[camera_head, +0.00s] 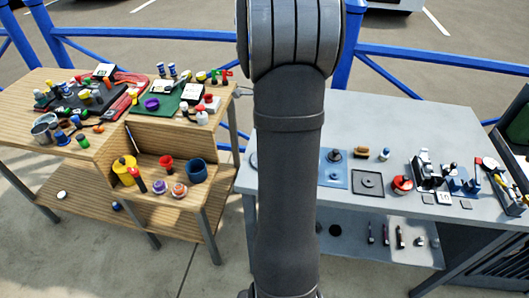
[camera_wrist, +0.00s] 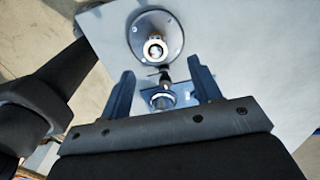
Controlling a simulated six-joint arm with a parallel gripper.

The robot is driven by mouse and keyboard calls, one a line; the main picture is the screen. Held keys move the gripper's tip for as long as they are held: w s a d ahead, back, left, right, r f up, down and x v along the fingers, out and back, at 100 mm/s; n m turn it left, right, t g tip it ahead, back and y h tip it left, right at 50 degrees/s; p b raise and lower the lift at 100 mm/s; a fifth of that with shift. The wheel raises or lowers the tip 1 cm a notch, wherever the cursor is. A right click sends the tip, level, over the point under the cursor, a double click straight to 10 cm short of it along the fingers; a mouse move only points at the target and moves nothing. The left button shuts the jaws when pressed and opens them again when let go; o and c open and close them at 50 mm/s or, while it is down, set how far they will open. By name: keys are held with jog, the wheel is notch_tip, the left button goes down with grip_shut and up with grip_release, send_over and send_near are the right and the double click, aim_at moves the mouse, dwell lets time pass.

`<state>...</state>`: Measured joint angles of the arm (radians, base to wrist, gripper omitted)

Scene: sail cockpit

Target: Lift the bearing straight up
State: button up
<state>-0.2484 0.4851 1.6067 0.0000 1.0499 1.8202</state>
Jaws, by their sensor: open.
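My gripper (camera_wrist: 162,72) is open in the wrist view, with one dark finger on each side and a gap between them. A small metal ring-shaped part (camera_wrist: 161,101), perhaps the bearing, shows between the fingers over a blue plate (camera_wrist: 181,76). I cannot tell whether the fingers touch it. Past the fingertips is a round grey dish (camera_wrist: 138,28) with a brass-coloured ring (camera_wrist: 154,48) at its middle. I cannot tell for sure which is the bearing. In the head view my arm hides my gripper and part of the grey table (camera_head: 400,125).
On the grey table, a blue plate (camera_head: 329,178) carries dark round parts. A grey square plate (camera_head: 368,183), a red round part (camera_head: 402,184) and a black device (camera_head: 428,172) stand to its right. A cluttered wooden bench (camera_head: 75,150) is at left. The table's back is mostly clear.

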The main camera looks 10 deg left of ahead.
jog(key=shift+s+a+f, duration=0.1)
jog(key=shift+s+f, duration=0.05)
jog(key=shift+f, duration=1.35)
jog(key=shift+s+f, duration=0.15)
jog(key=shift+f, duration=1.35)
jog(key=c, duration=1.1)
